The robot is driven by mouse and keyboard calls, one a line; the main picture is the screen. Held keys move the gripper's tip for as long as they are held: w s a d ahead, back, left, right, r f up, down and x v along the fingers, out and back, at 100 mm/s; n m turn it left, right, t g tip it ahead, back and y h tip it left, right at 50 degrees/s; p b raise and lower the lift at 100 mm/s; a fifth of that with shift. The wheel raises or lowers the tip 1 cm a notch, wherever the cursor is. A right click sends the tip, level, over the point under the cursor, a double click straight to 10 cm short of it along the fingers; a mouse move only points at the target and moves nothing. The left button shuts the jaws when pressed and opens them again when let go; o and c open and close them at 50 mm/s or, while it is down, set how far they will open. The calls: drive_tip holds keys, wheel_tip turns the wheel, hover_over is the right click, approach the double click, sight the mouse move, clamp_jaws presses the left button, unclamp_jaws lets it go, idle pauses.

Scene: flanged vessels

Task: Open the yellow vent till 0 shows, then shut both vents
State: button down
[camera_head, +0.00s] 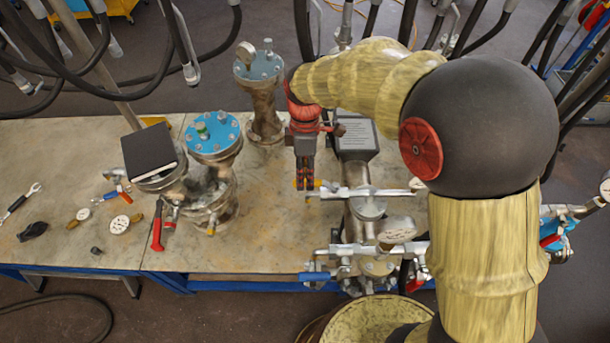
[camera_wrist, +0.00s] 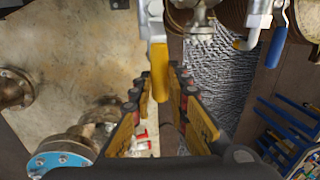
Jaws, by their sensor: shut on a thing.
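In the wrist view my gripper (camera_wrist: 162,82) is shut on the yellow vent handle (camera_wrist: 159,72), which hangs from a silver valve body (camera_wrist: 152,22) between the fingertips. In the head view only a bit of yellow shows by the fingers. A blue vent handle (camera_wrist: 277,47) is on another silver valve to the right; in the head view a blue handle (camera_head: 315,276) sits on the lower manifold. A pressure gauge (camera_head: 397,229) is on the vessel; its reading is too small to tell.
A blue-topped vessel (camera_head: 213,135) and another flanged vessel (camera_head: 259,68) with a gauge stand left of my gripper. A black book (camera_head: 149,150), loose gauges (camera_head: 119,225) and tools lie further left. Hoses hang behind. The bench between them has bare room.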

drive_tip(key=c, duration=1.8)
unclamp_jaws()
drive_tip(key=shift+o, duration=0.6)
wheel_tip(320, 180, up, 12)
drive_tip(key=w, duration=0.2)
drive_tip(key=shift+w, duration=0.2)
drive_tip(key=shift+f, duration=0.15)
